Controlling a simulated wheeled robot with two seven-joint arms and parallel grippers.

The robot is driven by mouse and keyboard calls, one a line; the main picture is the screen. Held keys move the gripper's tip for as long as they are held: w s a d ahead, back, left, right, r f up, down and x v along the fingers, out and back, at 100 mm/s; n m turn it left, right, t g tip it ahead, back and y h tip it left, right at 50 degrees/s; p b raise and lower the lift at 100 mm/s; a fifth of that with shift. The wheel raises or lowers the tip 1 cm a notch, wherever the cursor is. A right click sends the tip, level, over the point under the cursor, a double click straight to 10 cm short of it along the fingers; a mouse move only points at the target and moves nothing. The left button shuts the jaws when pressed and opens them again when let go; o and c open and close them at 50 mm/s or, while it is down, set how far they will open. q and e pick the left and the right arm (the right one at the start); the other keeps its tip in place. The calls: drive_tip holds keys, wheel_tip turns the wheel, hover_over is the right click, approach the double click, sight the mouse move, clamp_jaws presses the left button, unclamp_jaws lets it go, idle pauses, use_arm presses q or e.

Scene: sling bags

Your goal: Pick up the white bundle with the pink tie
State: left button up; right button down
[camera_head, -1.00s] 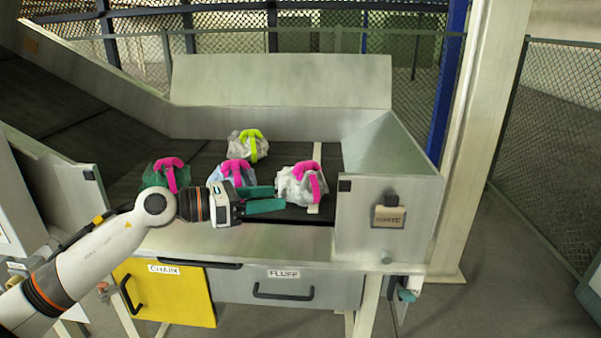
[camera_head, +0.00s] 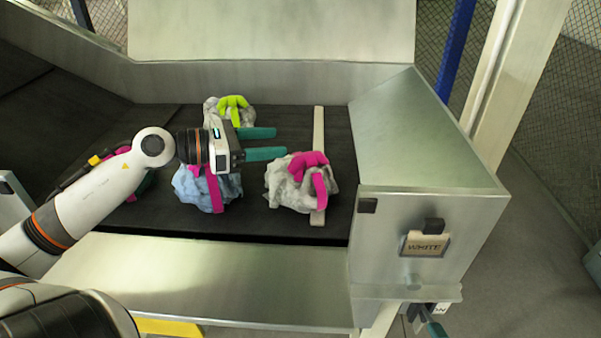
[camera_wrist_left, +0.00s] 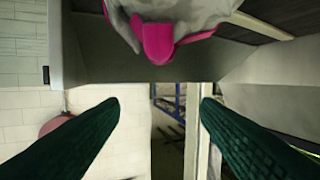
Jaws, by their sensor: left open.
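The white bundle with the pink tie (camera_head: 287,190) sits on the dark belt at the right, beside and partly over a pale strip. In the left wrist view the bundle (camera_wrist_left: 205,12) shows at the top edge, its pink tie (camera_wrist_left: 157,38) hanging toward the middle. My left gripper (camera_head: 281,143) is open and empty, above the belt, just behind and left of the bundle in the head view. Its two green fingers point right and appear apart from the bundle.
A light blue bundle with a pink tie (camera_head: 205,190) lies left of the white one. A whitish bundle with a lime tie (camera_head: 232,108) lies behind my gripper. A metal bin labelled WHITE (camera_head: 395,215) stands right of the belt. The belt's front (camera_head: 250,222) is clear.

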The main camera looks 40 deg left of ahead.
sight(291, 162)
use_arm(q)
wheel_tip(291, 162, down, 4)
drive_tip(key=shift+s+r, duration=0.1)
drive_tip(key=shift+s, duration=0.05)
drive_tip(key=shift+w+d+f+p, duration=0.4)
drive_tip(key=shift+w+f+p, duration=0.1)
drive_tip(key=shift+w, duration=0.15)
drive_tip(key=shift+w+d+f, duration=0.2)
drive_tip(key=shift+w+d, duration=0.15)
drive_tip(key=shift+w, duration=0.25)
drive_tip(key=shift+w+d+r+p, duration=0.1)
drive_tip(key=shift+w+d+p, duration=0.25)
drive_tip(key=shift+w+p, duration=0.1)
drive_tip(key=p+x, duration=0.1)
drive_tip(key=x, duration=0.1)
drive_tip(key=shift+w+d, duration=0.15)
drive_tip(key=shift+w, duration=0.15)
drive_tip(key=shift+w+d+f, duration=0.3)
drive_tip(key=shift+w+d, duration=0.05)
use_arm(e)
drive_tip(key=r, duration=0.2)
drive_tip(key=w+r, duration=0.1)
drive_tip(key=shift+a+r, duration=0.3)
drive_tip(key=shift+r, duration=0.05)
drive_tip(key=shift+s, duration=0.1)
use_arm(q)
clamp_jaws()
use_arm(e)
drive_tip(key=shift+d, duration=0.25)
